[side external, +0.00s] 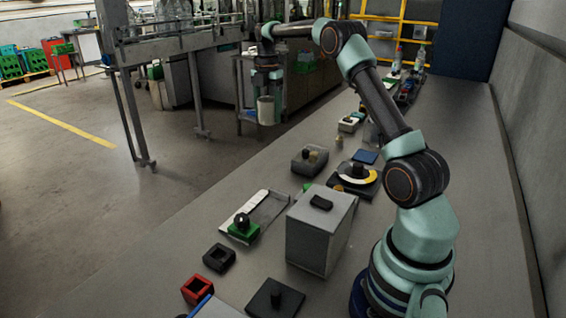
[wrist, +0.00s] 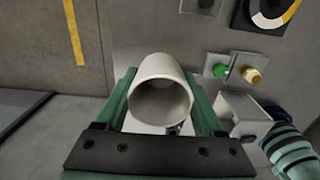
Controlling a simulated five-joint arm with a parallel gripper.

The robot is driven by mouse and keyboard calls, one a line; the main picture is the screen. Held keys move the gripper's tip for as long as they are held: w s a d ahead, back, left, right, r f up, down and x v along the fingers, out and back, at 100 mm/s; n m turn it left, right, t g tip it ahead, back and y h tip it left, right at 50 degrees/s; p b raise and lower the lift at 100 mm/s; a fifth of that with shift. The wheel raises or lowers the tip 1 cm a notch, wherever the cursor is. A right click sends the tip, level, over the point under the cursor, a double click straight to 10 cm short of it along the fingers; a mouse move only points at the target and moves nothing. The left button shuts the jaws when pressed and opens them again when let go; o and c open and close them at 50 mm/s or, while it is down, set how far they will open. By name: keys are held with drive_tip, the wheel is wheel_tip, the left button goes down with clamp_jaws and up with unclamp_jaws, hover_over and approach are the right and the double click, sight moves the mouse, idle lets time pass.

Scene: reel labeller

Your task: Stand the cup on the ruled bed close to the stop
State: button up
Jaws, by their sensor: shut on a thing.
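The off-white cup (side external: 266,112) hangs between the green fingers of my gripper (side external: 268,96), high up and beyond the left edge of the bench in the side view. It looks roughly upright there. In the wrist view the cup (wrist: 160,92) sits between both fingers, its round open mouth facing the camera. The ruled bed (side external: 269,208) is a pale tray on the bench, well nearer the camera than the cup. A green block with a black knob (side external: 243,229), apparently the stop, is at its near end. The cup is far from both.
A grey box (side external: 320,230) with a black handle stands right of the bed. Black (side external: 219,257) and red (side external: 197,290) square holders lie in front. A conveyor (side external: 180,45) stands at left.

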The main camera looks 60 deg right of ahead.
drive_tip(key=s+a, duration=0.1)
drive_tip(key=a+r, duration=0.1)
drive_tip(key=a, duration=0.1)
drive_tip(key=s+a, duration=0.1)
drive_tip(key=a, duration=0.1)
drive_tip(key=shift+s+r, duration=0.25)
drive_tip(key=shift+s, duration=0.05)
hover_over(273, 205)
wheel_tip(273, 205, down, 20)
drive_tip(key=shift+f, duration=0.25)
